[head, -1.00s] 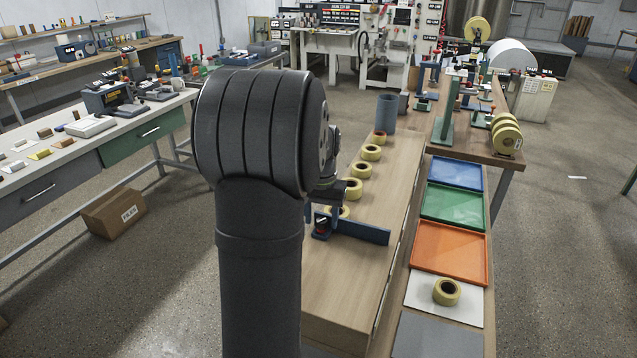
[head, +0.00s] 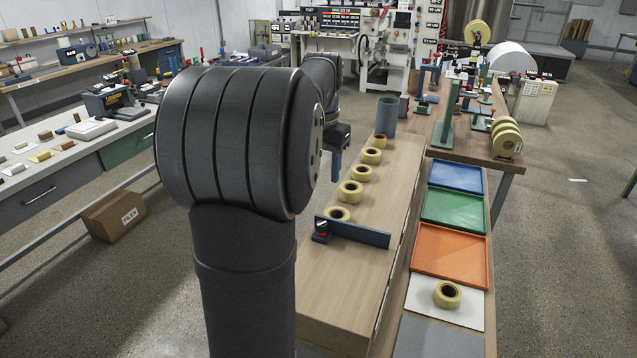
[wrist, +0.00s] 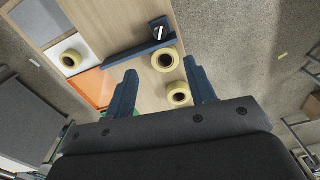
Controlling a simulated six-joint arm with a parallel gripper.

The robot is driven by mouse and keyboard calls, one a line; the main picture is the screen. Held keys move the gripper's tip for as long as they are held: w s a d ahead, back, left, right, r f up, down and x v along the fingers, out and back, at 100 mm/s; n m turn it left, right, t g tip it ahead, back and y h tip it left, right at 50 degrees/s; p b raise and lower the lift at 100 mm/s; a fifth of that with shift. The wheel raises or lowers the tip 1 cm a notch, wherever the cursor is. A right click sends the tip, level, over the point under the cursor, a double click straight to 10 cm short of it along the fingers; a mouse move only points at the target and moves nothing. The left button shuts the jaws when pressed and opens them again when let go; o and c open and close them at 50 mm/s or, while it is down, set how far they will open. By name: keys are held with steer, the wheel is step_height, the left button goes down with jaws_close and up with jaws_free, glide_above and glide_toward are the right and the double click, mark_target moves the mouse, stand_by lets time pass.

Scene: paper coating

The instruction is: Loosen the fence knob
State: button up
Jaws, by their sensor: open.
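The fence (head: 358,233) is a dark blue bar lying across the wooden bench. Its small dark knob (head: 321,230), with a light and red mark on top, is at the fence's left end. In the wrist view the fence (wrist: 138,52) and knob (wrist: 159,31) show beyond the fingertips. My gripper (head: 337,172) is above the left edge of the bench, farther back than the knob and apart from it. In the wrist view my gripper (wrist: 160,67) has its two blue fingers spread, with nothing held. Whether the knob is tight or loose cannot be told.
A row of several yellow tape rolls (head: 350,191) runs along the bench behind the fence. A blue-grey cup (head: 387,115) stands at the far end. Blue, green and orange trays (head: 449,252) lie to the right. Bare wood (head: 343,278) is in front of the fence.

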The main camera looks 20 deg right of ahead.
steer(key=s+a+n+t+h, duration=0.2)
steer(key=s+a+n+t, duration=0.1)
steer(key=s, duration=0.3)
steer(key=shift+s+a+r+n+t, duration=0.35)
steer(key=shift+n+t, duration=0.15)
steer(key=shift+n, duration=0.2)
steer(key=m+h, duration=0.1)
steer(key=m, duration=0.2)
glide_toward(322, 224)
steer(key=shift+g, duration=0.3)
steer(key=x, duration=0.8)
steer(key=shift+w+f, duration=0.25)
steer(key=shift+w, duration=0.1)
steer(key=c, duration=1)
